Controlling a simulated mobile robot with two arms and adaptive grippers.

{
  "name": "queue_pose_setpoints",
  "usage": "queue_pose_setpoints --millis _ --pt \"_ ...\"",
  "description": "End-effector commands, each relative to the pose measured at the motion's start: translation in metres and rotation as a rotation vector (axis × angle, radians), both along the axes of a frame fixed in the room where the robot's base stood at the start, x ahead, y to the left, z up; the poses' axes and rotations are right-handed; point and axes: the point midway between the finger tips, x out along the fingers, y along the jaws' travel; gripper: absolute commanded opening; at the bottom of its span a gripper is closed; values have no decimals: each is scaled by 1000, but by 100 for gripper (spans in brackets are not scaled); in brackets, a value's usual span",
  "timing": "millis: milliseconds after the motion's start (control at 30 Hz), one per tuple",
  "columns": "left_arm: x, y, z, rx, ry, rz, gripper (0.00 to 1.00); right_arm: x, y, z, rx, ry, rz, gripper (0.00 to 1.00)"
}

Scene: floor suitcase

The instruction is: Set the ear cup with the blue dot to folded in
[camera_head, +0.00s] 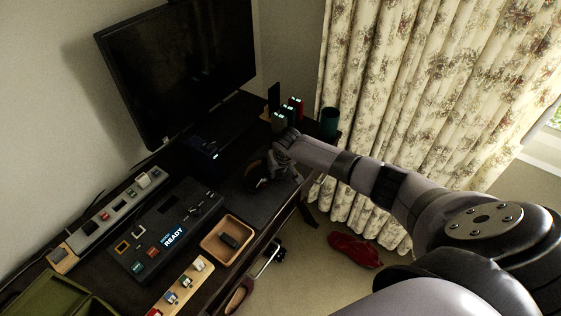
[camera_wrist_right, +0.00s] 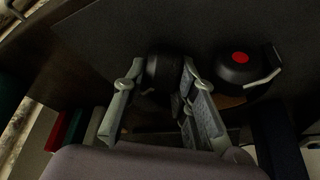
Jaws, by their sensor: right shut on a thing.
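The black headphones (camera_head: 257,178) lie on a dark mat on the desk, largely hidden behind my right gripper (camera_head: 274,168) in the head view. In the right wrist view, one ear cup with a red dot (camera_wrist_right: 240,66) sits to the right, apart from the fingers. A second black ear cup (camera_wrist_right: 165,74) is between the two fingers of my right gripper, which is shut on it. No blue dot shows on it from here, and its fold is hard to tell. My left gripper is out of view.
A black console with a READY display (camera_head: 168,240) and a wooden tray with a dark item (camera_head: 213,251) lie left of the mat. A dark blue box (camera_head: 204,147), small upright items (camera_head: 295,104) and a green cup (camera_head: 329,122) stand behind. A monitor (camera_head: 180,65) is at the back.

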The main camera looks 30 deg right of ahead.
Motion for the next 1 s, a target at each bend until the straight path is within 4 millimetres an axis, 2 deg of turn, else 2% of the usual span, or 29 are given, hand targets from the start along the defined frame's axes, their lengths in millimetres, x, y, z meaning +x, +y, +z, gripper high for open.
queue_pose_setpoints --millis 33,300,700,1000 --pt "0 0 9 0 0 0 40 1 5 3 5 2 -42 0" --pt "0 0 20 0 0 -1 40 7 10 1 5 1 -296 0" --pt "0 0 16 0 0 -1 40 15 12 -1 2 1 -582 0" --pt "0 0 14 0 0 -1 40 17 12 0 1 0 -674 0"
